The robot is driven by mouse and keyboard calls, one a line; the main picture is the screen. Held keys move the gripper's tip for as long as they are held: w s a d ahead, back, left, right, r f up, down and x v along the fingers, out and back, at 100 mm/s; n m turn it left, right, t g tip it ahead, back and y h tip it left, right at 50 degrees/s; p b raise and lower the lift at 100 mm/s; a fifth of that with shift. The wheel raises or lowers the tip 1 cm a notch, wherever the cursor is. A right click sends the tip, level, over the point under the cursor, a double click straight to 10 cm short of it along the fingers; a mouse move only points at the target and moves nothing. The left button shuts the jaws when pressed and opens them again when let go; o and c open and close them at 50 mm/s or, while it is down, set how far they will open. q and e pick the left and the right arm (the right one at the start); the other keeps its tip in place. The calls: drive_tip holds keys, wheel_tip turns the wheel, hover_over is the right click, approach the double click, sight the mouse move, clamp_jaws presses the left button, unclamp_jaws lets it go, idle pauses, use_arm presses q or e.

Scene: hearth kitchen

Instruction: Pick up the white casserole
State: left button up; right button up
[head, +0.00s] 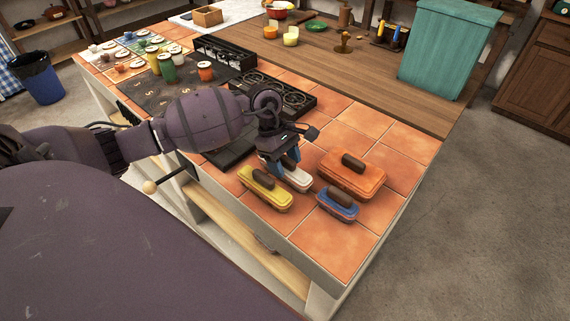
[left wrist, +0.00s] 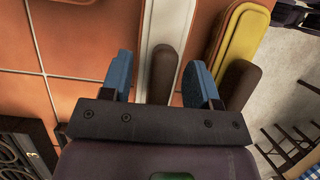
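The white casserole (head: 299,181), an oblong dish, stands on the orange tiles near the counter's front corner, between the yellow and orange casseroles. My left gripper (head: 283,166) hangs over it and hides part of it in the head view. In the left wrist view the white casserole (left wrist: 167,18) shows beyond the fingers, with its brown handle (left wrist: 162,72) between them. The left gripper (left wrist: 159,82) is open, with visible gaps on both sides of the handle. I cannot tell how deep the fingers reach beside it. My right gripper is in neither view.
The yellow casserole (head: 266,193) stands close on the left, also close by in the wrist view (left wrist: 237,45). The orange casserole (head: 350,179) and blue casserole (head: 337,207) stand to the right. A black stove (head: 285,97) lies behind. Bare tiles (head: 400,175) lie at right.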

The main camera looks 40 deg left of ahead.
use_arm(q)
drive_tip(key=c, duration=0.7)
drive_tip(key=shift+r, duration=0.1)
